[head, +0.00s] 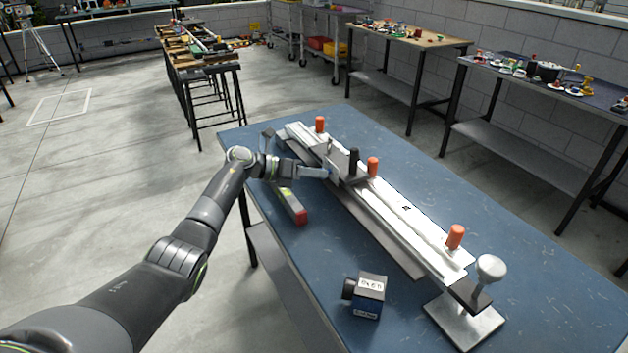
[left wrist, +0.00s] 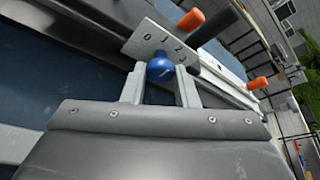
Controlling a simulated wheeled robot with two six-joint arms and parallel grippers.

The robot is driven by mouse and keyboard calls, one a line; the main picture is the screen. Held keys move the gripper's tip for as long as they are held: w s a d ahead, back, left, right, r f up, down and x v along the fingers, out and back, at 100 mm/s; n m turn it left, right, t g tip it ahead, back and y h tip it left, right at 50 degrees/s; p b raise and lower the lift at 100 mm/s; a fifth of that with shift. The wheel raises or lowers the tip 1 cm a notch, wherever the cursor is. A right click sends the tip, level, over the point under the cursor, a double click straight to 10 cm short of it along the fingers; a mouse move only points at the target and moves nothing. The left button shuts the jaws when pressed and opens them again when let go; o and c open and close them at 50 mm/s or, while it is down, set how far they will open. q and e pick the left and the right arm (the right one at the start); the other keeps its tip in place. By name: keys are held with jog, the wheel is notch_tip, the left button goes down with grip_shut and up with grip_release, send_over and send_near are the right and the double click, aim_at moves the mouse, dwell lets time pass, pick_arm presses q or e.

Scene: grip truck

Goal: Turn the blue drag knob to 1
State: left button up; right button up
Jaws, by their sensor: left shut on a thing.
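The blue drag knob (left wrist: 158,67) sits between the two fingers of my left gripper (left wrist: 160,82) in the left wrist view. The fingers are shut on it from both sides. I cannot tell which digit the knob points to. In the head view my left gripper (head: 322,172) reaches from the left to the carriage (head: 341,163) on the long rail, and the knob is mostly hidden there. My right gripper is not in view.
The long metal rail (head: 408,208) with several orange knobs lies diagonally on the blue table (head: 520,235). A black handle (head: 352,162) stands on the carriage. The table's right side is clear.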

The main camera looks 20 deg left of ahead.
pick_arm(q)
jog(key=shift+a+f+n+g+h+b, duration=0.15)
jog(key=shift+n+g+h+b, duration=0.15)
jog(key=shift+n+h+b, duration=0.55)
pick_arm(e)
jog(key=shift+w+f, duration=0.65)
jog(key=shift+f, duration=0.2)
pick_arm(q)
jog(key=shift+n, duration=0.35)
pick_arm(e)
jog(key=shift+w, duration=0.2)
pick_arm(q)
jog(key=o, duration=1)
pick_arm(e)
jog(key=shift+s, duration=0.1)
pick_arm(q)
jog(key=shift+a, duration=0.15)
jog(key=v, duration=0.5)
jog(key=b+v, duration=0.1)
jog(key=v, duration=0.5)
jog(key=b+v, duration=0.1)
jog(key=v, duration=0.5)
jog(key=shift+s+r, duration=0.15)
jog(key=shift+r, duration=0.15)
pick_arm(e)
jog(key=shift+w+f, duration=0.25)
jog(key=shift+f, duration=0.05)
